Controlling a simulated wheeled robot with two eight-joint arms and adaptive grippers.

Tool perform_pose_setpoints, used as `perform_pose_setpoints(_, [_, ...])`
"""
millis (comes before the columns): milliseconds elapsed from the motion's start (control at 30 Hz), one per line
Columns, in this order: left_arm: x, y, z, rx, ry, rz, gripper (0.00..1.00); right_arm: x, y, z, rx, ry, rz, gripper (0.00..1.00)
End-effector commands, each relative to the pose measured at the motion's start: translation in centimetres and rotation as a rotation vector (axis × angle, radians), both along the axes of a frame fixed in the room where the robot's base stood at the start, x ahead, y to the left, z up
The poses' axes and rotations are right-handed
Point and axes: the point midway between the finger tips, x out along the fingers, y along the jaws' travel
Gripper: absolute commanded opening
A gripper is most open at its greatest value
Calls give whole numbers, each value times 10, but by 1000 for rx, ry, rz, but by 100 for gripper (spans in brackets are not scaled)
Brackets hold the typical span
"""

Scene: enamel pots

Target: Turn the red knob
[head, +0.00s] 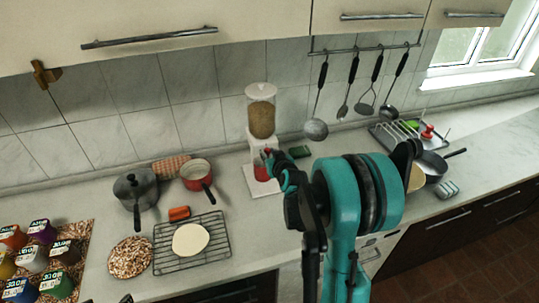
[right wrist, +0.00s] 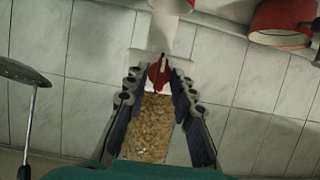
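The red knob (right wrist: 159,73) is on the front of a white dispenser (head: 253,128) with a clear hopper of grain (head: 262,112). My right gripper (head: 273,160) reaches the dispenser's front and hides much of the knob in the head view. In the right wrist view, the fingers of my right gripper (right wrist: 160,82) are apart, one on each side of the knob. A narrow gap seems to show on both sides, though contact is hard to judge.
A red pot (head: 196,174), a dark lidded pot (head: 136,190) and a wire rack (head: 215,247) with flat dough stand left of the dispenser. Utensils (head: 317,128) hang on the wall to the right. A dish rack (head: 395,133) and a dark pan (head: 432,164) are farther right.

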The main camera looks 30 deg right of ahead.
Motion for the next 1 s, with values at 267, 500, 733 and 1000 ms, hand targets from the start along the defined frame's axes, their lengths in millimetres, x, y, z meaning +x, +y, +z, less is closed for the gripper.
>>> perform_pose_setpoints(267, [0,0,-4,0,0,0,55,0,-1,-1,52,-12,-2,0])
perform_pose_setpoints(500, [0,0,-13,0,0,0,55,-1,-4,-2,203,-49,-2,0])
perform_pose_setpoints(733, [0,0,-27,0,0,0,55,-1,-5,-4,411,-100,-2,0])
perform_pose_setpoints(1000, [0,0,-45,0,0,0,55,-2,-8,-6,660,-161,-2,0])
